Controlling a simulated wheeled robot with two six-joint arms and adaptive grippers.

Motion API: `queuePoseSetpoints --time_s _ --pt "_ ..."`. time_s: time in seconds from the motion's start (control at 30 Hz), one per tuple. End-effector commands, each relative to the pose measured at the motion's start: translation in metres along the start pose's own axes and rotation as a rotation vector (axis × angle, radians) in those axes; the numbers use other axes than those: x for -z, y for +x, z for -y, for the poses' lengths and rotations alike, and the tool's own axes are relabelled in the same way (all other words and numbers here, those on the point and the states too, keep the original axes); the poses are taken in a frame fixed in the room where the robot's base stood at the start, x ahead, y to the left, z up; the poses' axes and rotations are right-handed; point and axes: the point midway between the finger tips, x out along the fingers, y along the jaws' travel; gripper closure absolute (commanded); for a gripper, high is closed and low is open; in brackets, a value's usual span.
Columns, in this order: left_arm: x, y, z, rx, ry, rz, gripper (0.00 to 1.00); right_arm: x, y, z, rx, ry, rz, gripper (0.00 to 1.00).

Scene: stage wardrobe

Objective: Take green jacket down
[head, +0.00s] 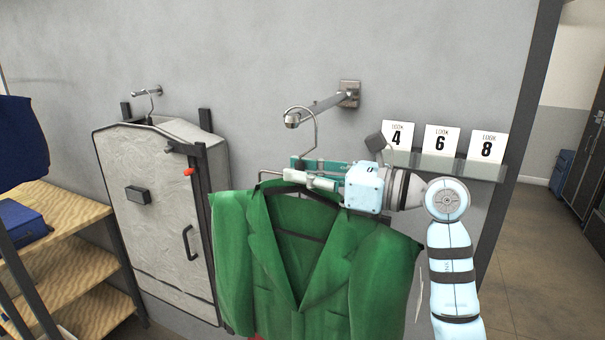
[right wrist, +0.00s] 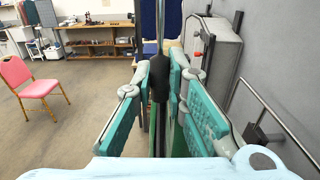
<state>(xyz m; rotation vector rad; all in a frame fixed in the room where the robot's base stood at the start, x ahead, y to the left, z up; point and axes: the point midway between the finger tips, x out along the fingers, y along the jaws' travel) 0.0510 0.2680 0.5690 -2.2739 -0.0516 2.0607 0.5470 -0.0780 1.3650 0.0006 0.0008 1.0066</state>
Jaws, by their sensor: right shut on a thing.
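The green jacket (head: 300,262) hangs on a dark hanger (head: 268,184) below a metal wall arm (head: 325,106). The hanger's wire hook (head: 314,128) reaches up to the knobbed end of that arm and looks to be still over it. My right gripper (head: 300,174) comes in from the right, just above the jacket's collar. In the right wrist view its teal pads (right wrist: 160,82) are closed around the hanger's black neck (right wrist: 160,78). Only a little green of the jacket shows below the pads there. My left gripper is not in view.
A grey hard garment case (head: 155,200) hangs from another wall arm to the left. Wooden shelves (head: 75,265) and a dark blue garment (head: 20,145) stand at far left. A ledge (head: 455,166) with number cards is right of the jacket. A pink chair (right wrist: 38,88) stands on open floor.

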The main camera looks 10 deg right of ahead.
Motion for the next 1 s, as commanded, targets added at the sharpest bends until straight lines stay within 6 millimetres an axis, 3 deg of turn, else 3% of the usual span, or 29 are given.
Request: queuePoseSetpoints --time_s 0.43,0.63,1.0 --pt "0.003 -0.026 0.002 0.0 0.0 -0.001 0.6 -0.029 0.0 0.0 0.0 -0.001 0.001 1.0" --pt "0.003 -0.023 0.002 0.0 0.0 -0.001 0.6 -0.028 -0.005 0.001 0.002 -0.001 0.001 1.0" --pt "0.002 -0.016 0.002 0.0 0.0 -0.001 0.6 -0.027 -0.033 0.0 0.002 -0.003 0.0 1.0"
